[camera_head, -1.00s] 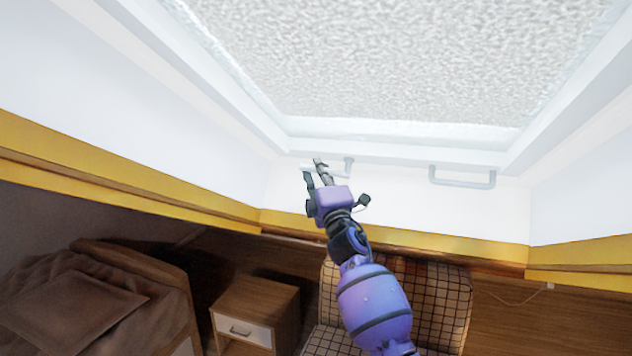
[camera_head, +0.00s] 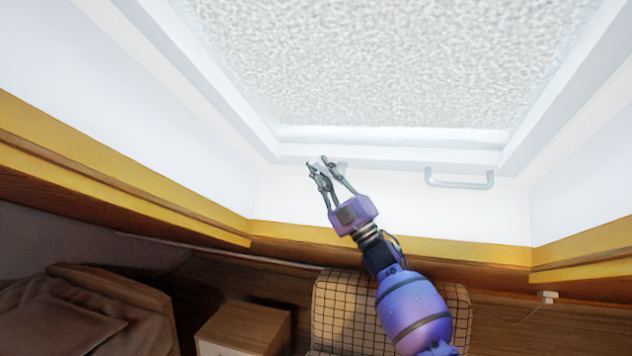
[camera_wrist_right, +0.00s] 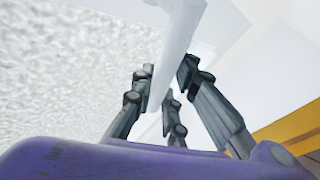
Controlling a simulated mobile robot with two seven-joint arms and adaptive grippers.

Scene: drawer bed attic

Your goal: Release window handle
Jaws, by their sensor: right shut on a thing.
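The skylight window (camera_head: 390,70) with a frosted pane and white frame fills the top of the head view. Two pale handles sit along its lower edge. My right gripper (camera_head: 322,162) is at the left handle, its fingers closed around the bar; the fingers hide most of this handle in the head view. In the right wrist view, the pale handle bar (camera_wrist_right: 178,50) runs between the fingers of my right gripper (camera_wrist_right: 165,85). The right handle (camera_head: 459,182) is free and untouched. My left gripper is not in view.
Yellow-edged wooden trim (camera_head: 400,245) runs below the window recess. A checked chair (camera_head: 335,305), a wooden nightstand (camera_head: 245,325) and a brown bed (camera_head: 75,310) stand below. White sloped walls flank the window.

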